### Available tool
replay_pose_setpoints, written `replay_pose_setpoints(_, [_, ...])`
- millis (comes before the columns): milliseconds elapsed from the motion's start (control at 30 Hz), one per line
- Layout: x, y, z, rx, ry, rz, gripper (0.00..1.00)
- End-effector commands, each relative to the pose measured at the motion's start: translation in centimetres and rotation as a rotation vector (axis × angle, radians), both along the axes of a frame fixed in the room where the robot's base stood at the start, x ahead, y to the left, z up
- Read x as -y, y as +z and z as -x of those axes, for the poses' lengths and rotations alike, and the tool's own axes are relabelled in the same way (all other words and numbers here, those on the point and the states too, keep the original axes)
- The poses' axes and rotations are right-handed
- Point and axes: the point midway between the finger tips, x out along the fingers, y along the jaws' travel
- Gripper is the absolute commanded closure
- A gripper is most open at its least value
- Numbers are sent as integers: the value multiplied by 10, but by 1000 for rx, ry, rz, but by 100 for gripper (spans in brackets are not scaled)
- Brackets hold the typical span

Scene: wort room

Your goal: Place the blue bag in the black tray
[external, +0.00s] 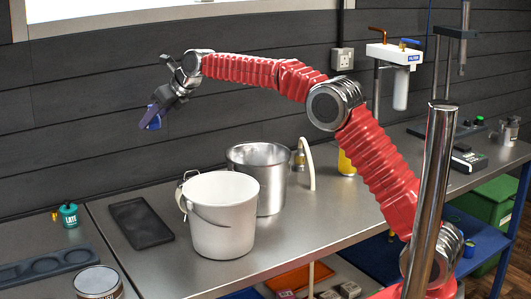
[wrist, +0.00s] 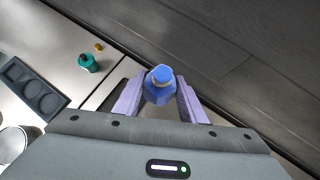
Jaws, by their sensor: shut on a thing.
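My gripper (external: 150,114) is raised at the upper left in the external view, well above the bench. Its purple fingers are shut on the blue bag (wrist: 160,88), a small blue thing with a narrower top, which sits between them in the wrist view. The bag also shows just below the fingers in the external view (external: 154,123). The black tray (external: 141,222) lies flat and empty on the bench, below my gripper in the picture and left of the white bucket. In the wrist view the fingers and gripper body hide most of the area under the bag.
A white bucket (external: 222,226) and a metal pot (external: 270,198) stand right of the tray. A teal bottle (external: 69,215), a dark tray with round wells (external: 42,266) and a tin (external: 98,283) are at the left. A dark panelled wall (external: 100,110) stands behind the bench.

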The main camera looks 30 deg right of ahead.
Motion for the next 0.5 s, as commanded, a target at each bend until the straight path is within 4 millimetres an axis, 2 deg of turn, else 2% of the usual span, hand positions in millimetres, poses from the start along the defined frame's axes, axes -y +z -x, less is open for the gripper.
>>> replay_pose_setpoints(33, [-16, -1, 4, 1, 20, 0, 89])
replay_pose_setpoints(133, [-41, -3, 11, 0, 51, 0, 89])
replay_pose_setpoints(500, [-102, -8, 33, 1, 129, 0, 89])
